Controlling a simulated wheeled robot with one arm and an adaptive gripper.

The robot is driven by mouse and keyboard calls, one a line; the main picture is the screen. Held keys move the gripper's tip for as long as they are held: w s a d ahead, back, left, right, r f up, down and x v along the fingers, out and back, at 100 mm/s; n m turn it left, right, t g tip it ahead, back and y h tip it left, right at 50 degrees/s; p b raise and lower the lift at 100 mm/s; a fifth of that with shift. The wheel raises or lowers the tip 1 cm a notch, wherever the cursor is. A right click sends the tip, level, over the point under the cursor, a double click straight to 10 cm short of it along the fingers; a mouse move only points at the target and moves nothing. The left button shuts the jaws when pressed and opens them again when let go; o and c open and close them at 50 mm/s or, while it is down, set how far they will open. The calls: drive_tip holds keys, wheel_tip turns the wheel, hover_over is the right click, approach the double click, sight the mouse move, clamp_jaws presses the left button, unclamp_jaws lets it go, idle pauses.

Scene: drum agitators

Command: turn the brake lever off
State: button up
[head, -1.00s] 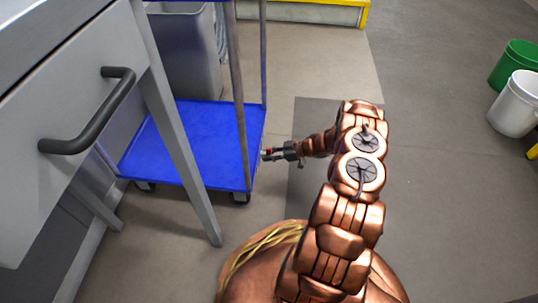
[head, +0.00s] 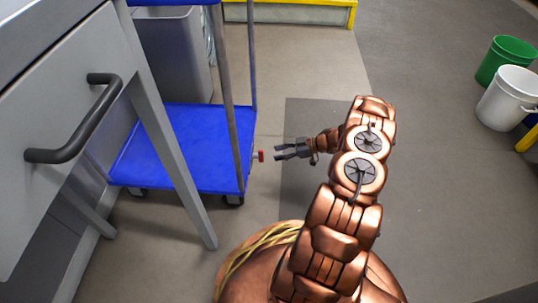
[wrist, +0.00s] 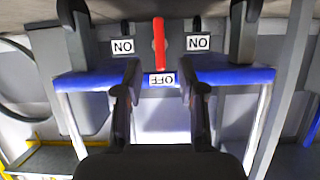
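The red brake lever (head: 261,156) sits at the right edge of the blue cart's lower shelf (head: 185,140). In the wrist view the red lever (wrist: 159,45) stands upright in the picture, between two upside-down ON labels (wrist: 122,46) (wrist: 198,43). Its lower end is at the upside-down OFF label (wrist: 162,79). My gripper (head: 276,153) is open and empty, a short gap to the right of the lever. In the wrist view, its two dark fingers (wrist: 160,94) are spread apart, with the lever beyond them and nothing between them.
A grey counter leg (head: 170,130) and a drawer with a dark handle (head: 75,125) stand close on the left. A green bucket (head: 503,60) and a white bucket (head: 505,98) are far right. The floor between is clear.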

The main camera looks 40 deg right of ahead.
drive_tip(key=shift+v, duration=1.8)
drive_tip(key=shift+a, duration=0.1)
